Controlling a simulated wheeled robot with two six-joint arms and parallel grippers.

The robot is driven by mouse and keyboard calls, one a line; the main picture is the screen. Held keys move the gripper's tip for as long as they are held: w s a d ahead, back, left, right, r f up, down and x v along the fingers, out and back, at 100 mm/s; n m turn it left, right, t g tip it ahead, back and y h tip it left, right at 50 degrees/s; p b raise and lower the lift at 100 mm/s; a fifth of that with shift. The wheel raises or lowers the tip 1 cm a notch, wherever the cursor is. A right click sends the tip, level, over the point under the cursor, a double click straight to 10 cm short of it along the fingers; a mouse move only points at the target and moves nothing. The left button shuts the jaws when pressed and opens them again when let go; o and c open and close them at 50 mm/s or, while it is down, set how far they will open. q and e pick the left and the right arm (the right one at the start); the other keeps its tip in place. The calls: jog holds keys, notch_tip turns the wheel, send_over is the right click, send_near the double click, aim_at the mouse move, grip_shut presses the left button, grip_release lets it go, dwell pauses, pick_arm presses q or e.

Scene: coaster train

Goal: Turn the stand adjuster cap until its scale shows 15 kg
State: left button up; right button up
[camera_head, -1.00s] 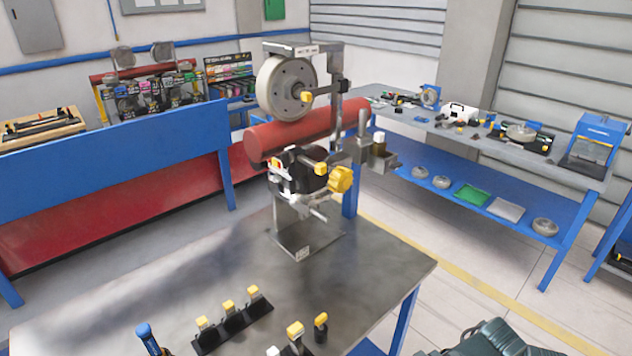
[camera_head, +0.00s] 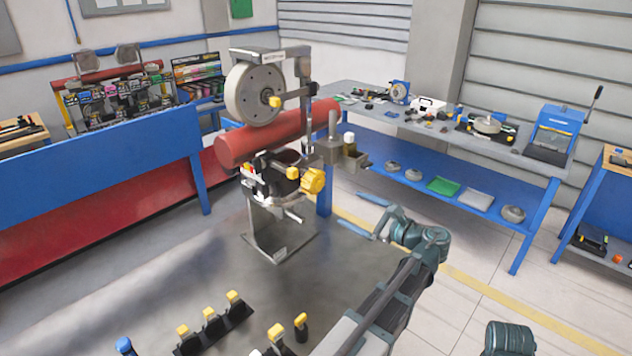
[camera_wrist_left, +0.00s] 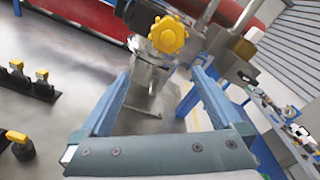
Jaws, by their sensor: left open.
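A yellow lobed cap (camera_head: 313,181) sits on the side of the metal stand (camera_head: 281,240) at the table's far end. No scale reading is legible on it. The cap also shows in the left wrist view (camera_wrist_left: 167,36), beyond the fingertips and near the top middle. My left gripper (camera_head: 364,214) is open, with two blue fingers, to the right of and nearer than the cap, apart from it. In the left wrist view the open gripper (camera_wrist_left: 164,78) has nothing between its fingertips. My right gripper is not in view.
Several yellow-topped black pieces (camera_head: 213,325) stand along the table's front. The metal tabletop (camera_head: 175,275) between is clear. A side bench (camera_head: 455,137) with tools is behind right.

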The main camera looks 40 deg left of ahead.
aim_at(318, 185)
pick_arm(q)
jog(key=shift+m+y, duration=0.3)
jog(key=shift+y, duration=0.2)
jog(key=a, duration=0.5)
jog(key=w+a+r, duration=0.1)
jog(key=a, duration=0.3)
jog(key=a+r, duration=0.1)
jog(key=a, duration=0.4)
jog(key=shift+w+a, duration=0.3)
jog(key=shift+a, duration=0.05)
jog(key=c, duration=1)
jog(key=shift+f, duration=0.1)
jog(key=n, duration=1.1)
jog(key=shift+n, duration=0.3)
